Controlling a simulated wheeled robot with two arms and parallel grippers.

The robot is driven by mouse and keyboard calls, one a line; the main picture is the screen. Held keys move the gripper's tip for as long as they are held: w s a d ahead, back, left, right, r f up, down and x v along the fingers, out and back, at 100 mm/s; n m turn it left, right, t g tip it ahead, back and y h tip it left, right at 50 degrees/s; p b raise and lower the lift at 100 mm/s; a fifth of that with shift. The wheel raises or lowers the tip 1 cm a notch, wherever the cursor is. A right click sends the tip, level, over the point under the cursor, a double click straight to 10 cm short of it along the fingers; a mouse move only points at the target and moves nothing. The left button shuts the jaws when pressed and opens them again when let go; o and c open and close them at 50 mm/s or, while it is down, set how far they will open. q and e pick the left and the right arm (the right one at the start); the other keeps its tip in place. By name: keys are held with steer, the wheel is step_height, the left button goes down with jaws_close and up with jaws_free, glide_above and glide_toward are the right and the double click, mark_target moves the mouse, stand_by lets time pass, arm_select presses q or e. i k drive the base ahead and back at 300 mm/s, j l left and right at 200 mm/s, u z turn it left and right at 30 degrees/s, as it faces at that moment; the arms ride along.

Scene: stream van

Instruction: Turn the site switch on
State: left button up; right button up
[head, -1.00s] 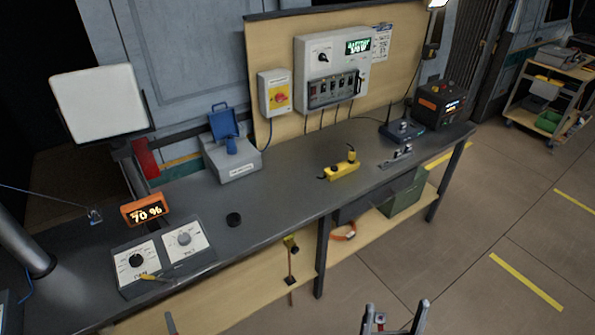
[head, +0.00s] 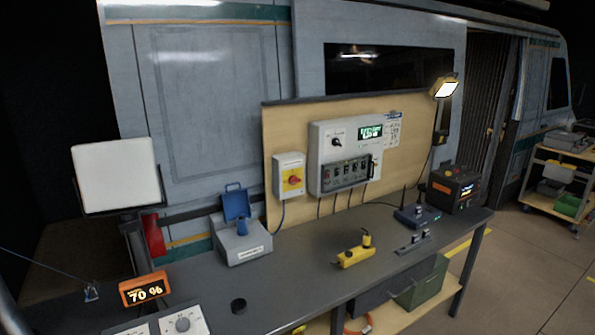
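A light grey box with a yellow plate (head: 292,181) and a red rotary handle (head: 294,181) is fixed to the wooden board above the bench. It looks like the site switch, but its lettering is too small to read and the handle's exact setting is unclear. A larger grey panel (head: 322,160) to its right carries a black knob (head: 336,143), a lit green display (head: 371,132) and a row of breakers (head: 346,174). Neither of my grippers is in view.
On the dark bench (head: 300,272) stand a grey box with a raised blue lid (head: 240,245), a yellow socket block (head: 354,257), a black puck (head: 238,306), an orange 70 % display (head: 145,289) and a blue router (head: 414,217). The bench before the switch is mostly clear.

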mark_target(293, 180)
steer(key=i+l+u, duration=0.25)
steer(key=i+l, duration=0.25)
steer(key=i, duration=0.3)
steer(key=i+l+u, duration=0.3)
steer(key=i+l, duration=0.4)
